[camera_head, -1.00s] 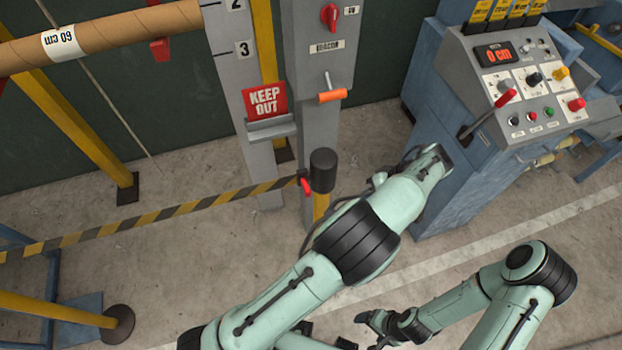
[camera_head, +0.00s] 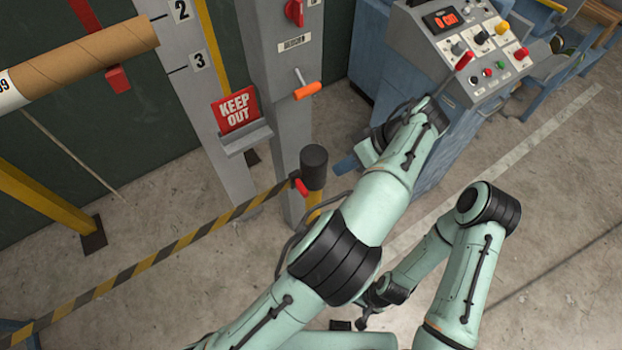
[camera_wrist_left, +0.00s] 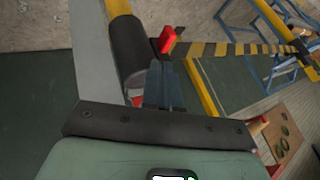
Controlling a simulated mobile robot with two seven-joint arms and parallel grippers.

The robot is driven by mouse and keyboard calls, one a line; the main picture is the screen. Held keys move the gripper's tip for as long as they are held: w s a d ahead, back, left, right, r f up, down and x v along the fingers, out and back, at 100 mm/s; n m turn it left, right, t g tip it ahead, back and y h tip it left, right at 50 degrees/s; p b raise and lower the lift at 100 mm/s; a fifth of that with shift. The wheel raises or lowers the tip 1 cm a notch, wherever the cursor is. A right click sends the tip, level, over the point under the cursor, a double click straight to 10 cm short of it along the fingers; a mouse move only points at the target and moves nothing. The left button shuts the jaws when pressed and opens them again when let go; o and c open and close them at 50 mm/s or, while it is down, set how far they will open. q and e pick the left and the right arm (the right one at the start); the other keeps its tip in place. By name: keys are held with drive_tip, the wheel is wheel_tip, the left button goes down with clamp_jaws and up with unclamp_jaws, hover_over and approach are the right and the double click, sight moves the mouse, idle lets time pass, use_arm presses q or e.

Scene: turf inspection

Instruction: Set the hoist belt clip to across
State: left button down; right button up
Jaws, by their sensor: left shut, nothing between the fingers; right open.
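The belt clip, a small red lever (camera_head: 301,187), sits at the side of the black-capped post (camera_head: 314,168), where the striped belt (camera_head: 180,244) ends. In the left wrist view the red clip (camera_wrist_left: 167,40) lies just beyond my fingertips, tilted slightly and roughly in line with the post; its exact setting is hard to tell. My left gripper (camera_head: 340,166), with blue fingers, is right of the post cap, shut, empty and apart from the clip. It also shows in the left wrist view (camera_wrist_left: 163,66). My right gripper (camera_head: 352,324) is low in the head view, open, partly hidden behind my left arm.
A grey column with an orange-handled crank (camera_head: 307,90) stands behind the post. A KEEP OUT sign (camera_head: 236,110) is to its left. A blue control console (camera_head: 460,50) with levers and knobs is at the upper right. Concrete floor lies open at the right.

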sight(300, 186)
use_arm(q)
drive_tip(key=shift+d, duration=0.1)
use_arm(e)
drive_tip(key=shift+d, duration=0.1)
use_arm(q)
drive_tip(key=b+x, duration=0.1)
drive_tip(key=x, duration=0.8)
drive_tip(key=shift+f+b, duration=0.1)
drive_tip(key=shift+b, duration=0.3)
drive_tip(key=shift+a+f, duration=0.35)
drive_tip(key=shift+a, duration=0.05)
use_arm(e)
drive_tip(key=shift+s+f, duration=0.45)
drive_tip(key=shift+f, duration=0.15)
drive_tip(key=shift+s+f, duration=0.4)
drive_tip(key=shift+f, duration=0.2)
